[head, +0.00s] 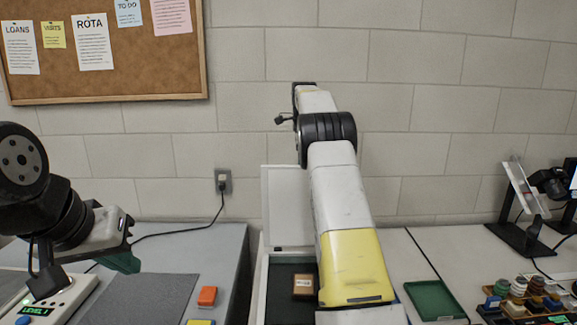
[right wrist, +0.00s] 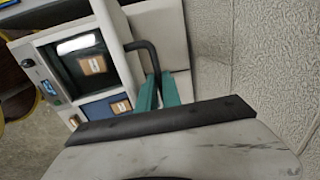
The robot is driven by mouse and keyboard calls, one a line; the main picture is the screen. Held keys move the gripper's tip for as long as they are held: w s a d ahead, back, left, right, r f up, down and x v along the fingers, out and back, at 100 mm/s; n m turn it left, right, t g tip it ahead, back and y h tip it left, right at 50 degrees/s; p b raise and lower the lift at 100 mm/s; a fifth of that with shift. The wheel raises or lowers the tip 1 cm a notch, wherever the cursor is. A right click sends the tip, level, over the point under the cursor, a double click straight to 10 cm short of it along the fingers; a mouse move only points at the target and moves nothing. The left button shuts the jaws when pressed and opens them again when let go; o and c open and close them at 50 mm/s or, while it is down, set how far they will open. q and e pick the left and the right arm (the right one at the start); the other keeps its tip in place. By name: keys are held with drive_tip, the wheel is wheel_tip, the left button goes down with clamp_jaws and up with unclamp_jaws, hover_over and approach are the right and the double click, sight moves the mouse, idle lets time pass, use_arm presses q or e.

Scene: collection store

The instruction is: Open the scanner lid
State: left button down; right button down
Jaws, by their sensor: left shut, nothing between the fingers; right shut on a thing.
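The scanner (head: 262,290) stands in the middle of the head view. Its white lid (head: 285,205) is raised and stands roughly upright against the wall side. The dark bed is uncovered, with a small brown box (head: 303,285) on it. My right arm reaches over the scanner and hides part of bed and lid; its gripper is hidden in the head view. In the right wrist view the teal fingers of my right gripper (right wrist: 158,92) are shut on a black bar handle (right wrist: 146,50) beside the pale lid. My left gripper (head: 122,262) is shut and empty above the left table.
At right are a green tray (head: 435,300), a rack of small bottles (head: 525,298) and a black stand (head: 525,235). The wall is close behind.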

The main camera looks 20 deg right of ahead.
drive_tip(key=shift+f, duration=0.2)
drive_tip(key=c, duration=1.5)
unclamp_jaws()
drive_tip(key=shift+r, duration=0.1)
drive_tip(key=shift+s+a+r, duration=0.1)
drive_tip(key=shift+s+r, duration=0.15)
drive_tip(key=shift+r, duration=1)
drive_tip(key=shift+s+r, duration=0.25)
drive_tip(key=shift+r, duration=1.05)
drive_tip(key=shift+s+a+r, duration=0.1)
drive_tip(key=shift+s+r, duration=0.15)
drive_tip(key=shift+r, duration=1)
drive_tip(key=shift+d, duration=0.1)
